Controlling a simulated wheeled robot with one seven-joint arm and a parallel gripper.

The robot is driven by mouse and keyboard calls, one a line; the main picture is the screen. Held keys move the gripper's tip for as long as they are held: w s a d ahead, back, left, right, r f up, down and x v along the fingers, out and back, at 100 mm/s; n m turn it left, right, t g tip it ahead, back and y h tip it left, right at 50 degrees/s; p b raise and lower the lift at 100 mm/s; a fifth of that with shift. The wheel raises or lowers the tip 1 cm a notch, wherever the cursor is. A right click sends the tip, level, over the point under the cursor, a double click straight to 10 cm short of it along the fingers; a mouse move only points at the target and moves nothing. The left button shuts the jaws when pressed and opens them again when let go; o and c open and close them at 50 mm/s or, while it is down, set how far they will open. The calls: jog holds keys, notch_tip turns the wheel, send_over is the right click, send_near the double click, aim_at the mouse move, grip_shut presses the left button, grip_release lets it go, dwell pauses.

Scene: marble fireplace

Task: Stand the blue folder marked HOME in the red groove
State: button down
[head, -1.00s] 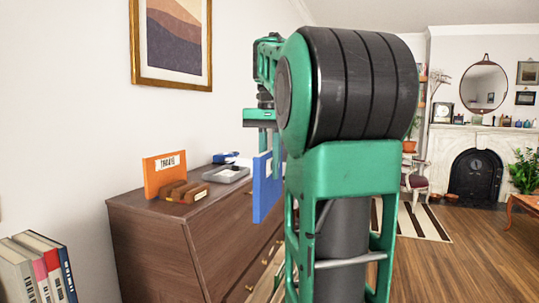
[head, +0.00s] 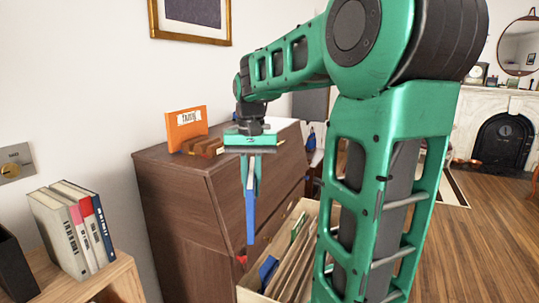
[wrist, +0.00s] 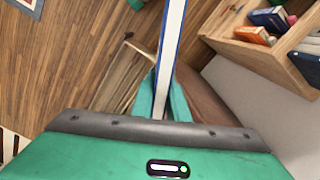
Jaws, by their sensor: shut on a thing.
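My gripper (head: 251,185) is shut on a blue folder (head: 250,218), which hangs below the fingers almost edge-on in front of the dresser. In the wrist view the folder (wrist: 170,50) shows as a narrow white and blue strip between my fingers. Its label is not visible. A small red piece (head: 241,259) shows just below and left of the folder's lower end, at the rim of an open box; I cannot tell whether it marks the red groove. An orange folder (head: 186,128) with a white label stands in a brown wooden holder (head: 207,145) on the dresser.
At left, several books (head: 75,235) stand on a wooden shelf (head: 115,275). Wooden floor is open at right.

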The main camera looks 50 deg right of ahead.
jog(key=w+a+f+n, duration=0.3)
jog(key=w+a+f, duration=0.1)
jog(key=f, duration=0.8)
jog(key=w+a+f+n, duration=0.3)
jog(key=w+a+f, duration=0.2)
jog(key=f, duration=0.6)
jog(key=w+a+f+n, duration=0.2)
jog(key=w+a+f, duration=0.2)
jog(key=a+f, duration=0.3)
notch_tip(320, 180, down, 6)
jog(key=shift+w+a+r+n, duration=0.15)
jog(key=shift+w+a+n, duration=0.05)
jog(key=shift+w+n, duration=0.2)
jog(key=shift+s, duration=0.1)
